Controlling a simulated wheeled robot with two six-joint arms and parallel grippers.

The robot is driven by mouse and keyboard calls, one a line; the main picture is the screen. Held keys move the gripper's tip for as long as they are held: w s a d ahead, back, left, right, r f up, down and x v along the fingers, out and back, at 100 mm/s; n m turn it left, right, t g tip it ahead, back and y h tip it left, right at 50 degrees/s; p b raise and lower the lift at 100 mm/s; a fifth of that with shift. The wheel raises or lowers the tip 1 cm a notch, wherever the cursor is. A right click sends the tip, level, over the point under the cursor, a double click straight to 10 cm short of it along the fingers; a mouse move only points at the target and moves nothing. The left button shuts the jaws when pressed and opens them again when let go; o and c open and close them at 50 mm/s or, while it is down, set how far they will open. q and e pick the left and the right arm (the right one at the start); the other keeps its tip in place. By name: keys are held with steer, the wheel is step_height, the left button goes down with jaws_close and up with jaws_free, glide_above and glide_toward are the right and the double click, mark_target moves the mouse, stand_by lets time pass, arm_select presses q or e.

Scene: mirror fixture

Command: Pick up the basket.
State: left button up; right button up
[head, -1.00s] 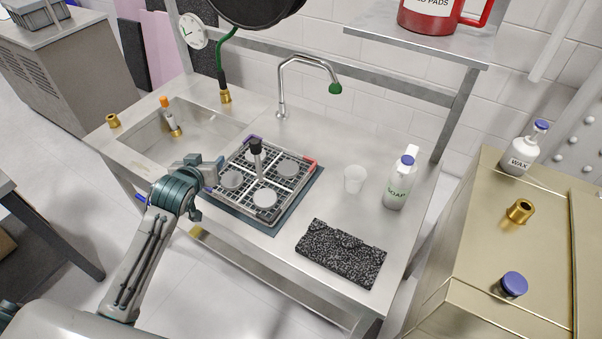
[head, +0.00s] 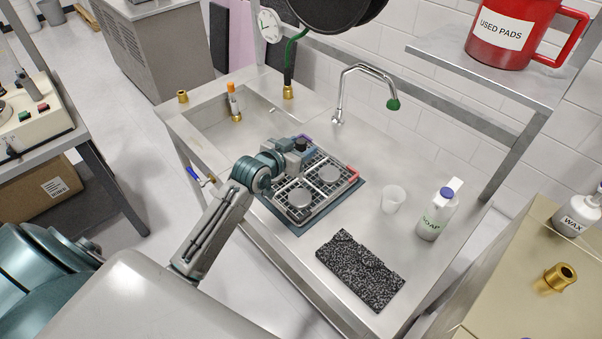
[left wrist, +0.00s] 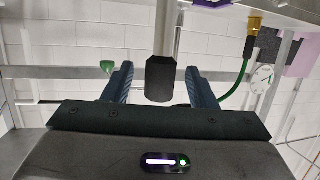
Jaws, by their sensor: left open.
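The basket (head: 317,190) is a grey wire rack with round discs in it and red and purple corner pieces. It sits on a dark blue mat (head: 334,205) on the steel counter. My left gripper (head: 302,147) is over the basket at its upright handle, and my arm hides part of the rack. In the left wrist view, which looks upside down, the handle's black knob (left wrist: 160,78) and grey post stand between the two open fingers (left wrist: 160,85). Whether either finger touches the knob is unclear. My right gripper is out of view.
The sink (head: 220,120) is behind left. A faucet (head: 365,85) arches behind. A shelf with a red container (head: 510,32) hangs at the upper right.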

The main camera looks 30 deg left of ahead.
arm_select(q)
steer(key=shift+x, duration=1.2)
steer(key=c, duration=0.6)
jaws_close()
steer(key=shift+r, duration=0.1)
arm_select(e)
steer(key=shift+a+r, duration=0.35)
arm_select(q)
steer(key=shift+w, duration=0.1)
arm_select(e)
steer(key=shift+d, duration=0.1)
